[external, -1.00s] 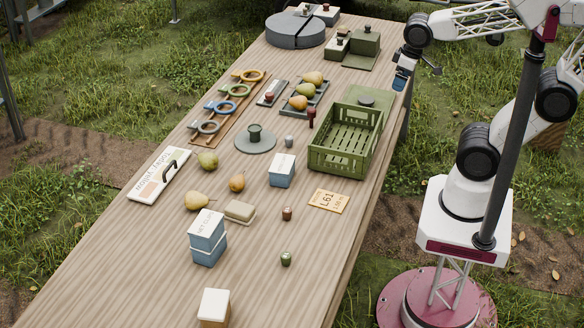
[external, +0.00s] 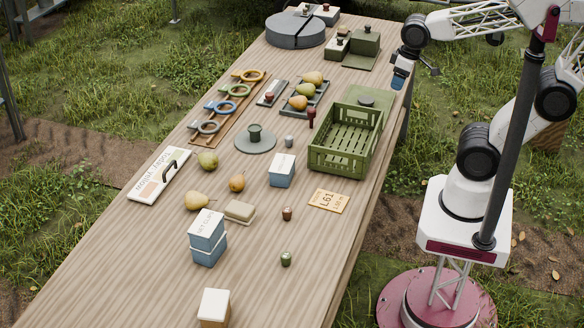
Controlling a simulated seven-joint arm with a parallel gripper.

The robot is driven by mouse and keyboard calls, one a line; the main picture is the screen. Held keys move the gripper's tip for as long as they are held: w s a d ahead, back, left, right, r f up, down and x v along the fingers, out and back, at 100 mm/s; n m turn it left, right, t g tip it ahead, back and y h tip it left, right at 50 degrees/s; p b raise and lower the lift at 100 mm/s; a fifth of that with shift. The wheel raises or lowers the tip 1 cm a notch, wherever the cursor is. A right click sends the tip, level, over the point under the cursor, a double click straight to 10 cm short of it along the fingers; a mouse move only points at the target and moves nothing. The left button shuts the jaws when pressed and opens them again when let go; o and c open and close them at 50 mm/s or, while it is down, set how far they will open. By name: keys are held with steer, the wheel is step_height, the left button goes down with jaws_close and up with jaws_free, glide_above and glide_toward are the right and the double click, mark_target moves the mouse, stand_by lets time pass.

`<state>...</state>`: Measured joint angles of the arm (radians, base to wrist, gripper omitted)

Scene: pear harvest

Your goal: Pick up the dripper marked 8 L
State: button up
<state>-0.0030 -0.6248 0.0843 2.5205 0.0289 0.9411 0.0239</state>
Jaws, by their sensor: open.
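Several small cylinder-shaped pieces that could be drippers stand on the wooden table: a green one (external: 286,259) at the front, a brown one (external: 287,214) behind it, a grey one (external: 289,141) left of the green crate, and a dark red one (external: 312,117) by the crate's back left corner. Their markings are too small to read, so I cannot tell which is marked 8 L. My gripper (external: 398,82) is at the table's far right edge, beyond the crate and apart from all these pieces. It is open, with nothing visible in it.
The green slatted crate (external: 336,162) stands near the right edge. Pears (external: 237,182), blue boxes (external: 282,170), a tan card (external: 329,201), a ring rack (external: 230,100) and a pear tray (external: 318,96) share the table (external: 130,265). The front right surface is mostly clear.

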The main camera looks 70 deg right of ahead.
steer(key=w+a+f+m+g+y, duration=0.1)
steer(key=w+a+f+m+y, duration=0.25)
steer(key=a, duration=0.65)
steer(key=w+a+f+m+g+y, duration=0.1)
steer(key=w+a+f+m+y, duration=0.25)
steer(key=a, duration=0.65)
steer(key=w+a+f+m+g+y, duration=0.1)
steer(key=w+a+f+m+y, duration=0.2)
steer(key=w+a, duration=0.5)
steer(key=w+a+f+m+t+y, duration=0.1)
steer(key=a+f+m+y, duration=0.3)
steer(key=a+f, duration=0.7)
steer(key=m+t+h, duration=0.1)
steer(key=m+t, duration=0.1)
steer(key=m, duration=0.4)
glide_toward(286, 254)
steer(key=shift+w+a+f, duration=0.1)
steer(key=shift+a+f, duration=0.75)
steer(key=shift+a, duration=0.25)
steer(key=shift+x, duration=1.25)
steer(key=shift+a, duration=0.1)
steer(key=shift+x, duration=2.55)
